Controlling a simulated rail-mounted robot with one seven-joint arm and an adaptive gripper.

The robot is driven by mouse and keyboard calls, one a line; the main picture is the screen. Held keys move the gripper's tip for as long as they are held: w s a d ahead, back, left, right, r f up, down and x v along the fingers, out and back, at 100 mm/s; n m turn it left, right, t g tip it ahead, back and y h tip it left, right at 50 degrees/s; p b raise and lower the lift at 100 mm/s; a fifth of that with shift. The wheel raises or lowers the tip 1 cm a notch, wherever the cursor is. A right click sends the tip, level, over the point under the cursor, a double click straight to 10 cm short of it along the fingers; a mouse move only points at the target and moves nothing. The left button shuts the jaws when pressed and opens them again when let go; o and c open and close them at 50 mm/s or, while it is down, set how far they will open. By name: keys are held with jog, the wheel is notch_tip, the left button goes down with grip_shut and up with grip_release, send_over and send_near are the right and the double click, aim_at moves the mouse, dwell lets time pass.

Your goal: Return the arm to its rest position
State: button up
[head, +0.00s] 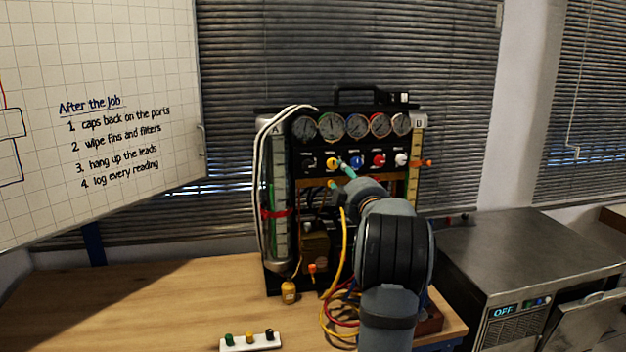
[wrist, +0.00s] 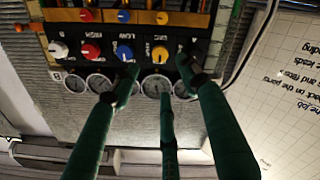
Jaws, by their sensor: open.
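My arm reaches from the lower right of the head view to the front of the gauge rig (head: 352,110). My gripper (head: 341,176) is in front of the rig's knob row, near the yellow knob (head: 332,163) and the blue knob (head: 357,161). In the wrist view, which shows the rig upside down, my gripper (wrist: 165,82) has its green fingers spread, with nothing held between them. The tips overlap the panel near the blue, yellow and black knobs. I cannot tell whether any tip touches the panel. My arm hides the rig's lower right part.
Several round gauges (head: 330,126) sit above the knobs. White tubing (head: 259,190) hangs at the rig's left, and coloured leads (head: 332,318) lie below. A white strip with pegs (head: 252,341) is on the wooden bench (head: 150,305), whose left side is clear. A steel oven (head: 530,260) stands right.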

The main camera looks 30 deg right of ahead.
aim_at(333, 164)
jog(key=shift+w, duration=0.1)
jog(key=x, duration=1.2)
jog(key=shift+s, duration=0.2)
jog(key=shift+w, duration=0.25)
jog(key=m+p, duration=0.1)
jog(key=m, duration=0.1)
jog(key=m+p, duration=0.1)
jog(key=m, duration=0.1)
jog(key=m+p, duration=0.1)
jog(key=shift+s+r+m, duration=0.15)
jog(key=shift+r+m, duration=0.2)
jog(key=shift+m, duration=0.05)
jog(key=m+p, duration=0.4)
jog(key=m, duration=0.1)
jog(key=shift+r, duration=0.1)
jog(key=m+p, duration=0.3)
jog(key=p, duration=0.1)
jog(key=shift+m, duration=0.3)
jog(key=m+p, duration=0.2)
jog(key=p, duration=0.2)
jog(key=shift+f+m+p, duration=0.3)
jog(key=shift+m+p, duration=0.6)
jog(key=shift+p, duration=0.05)
